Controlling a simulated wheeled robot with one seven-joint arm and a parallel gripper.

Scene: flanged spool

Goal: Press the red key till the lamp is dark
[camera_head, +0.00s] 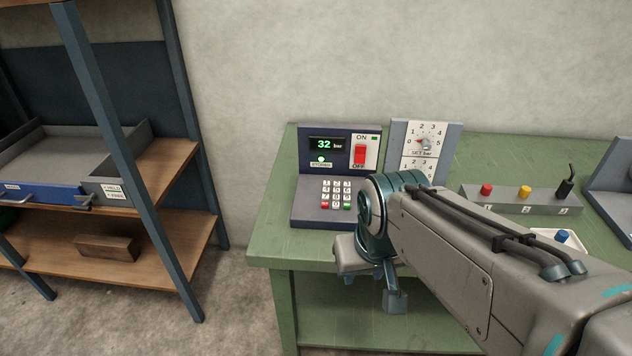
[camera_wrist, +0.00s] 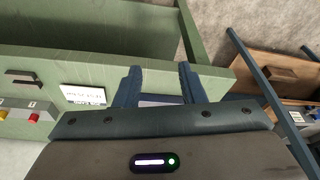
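A dark blue control panel (camera_head: 312,166) stands at the left of the green table. Its display reads 32 bar. The red key (camera_head: 324,206) is at the bottom left of the keypad, with a green key at the bottom right. My gripper (camera_wrist: 159,75) shows in the wrist view with two dark fingers apart and nothing held between them. In the head view my arm hides most of it; it is in front of the table's front edge, right of and apart from the red key.
A red ON/OFF switch (camera_head: 360,154) sits on the panel. A dial plate (camera_head: 424,140) stands right of it. A grey box (camera_head: 522,199) carries red and yellow buttons and a black lever. A wooden shelf (camera_head: 150,240) is at left, with floor between it and the green table (camera_head: 277,236).

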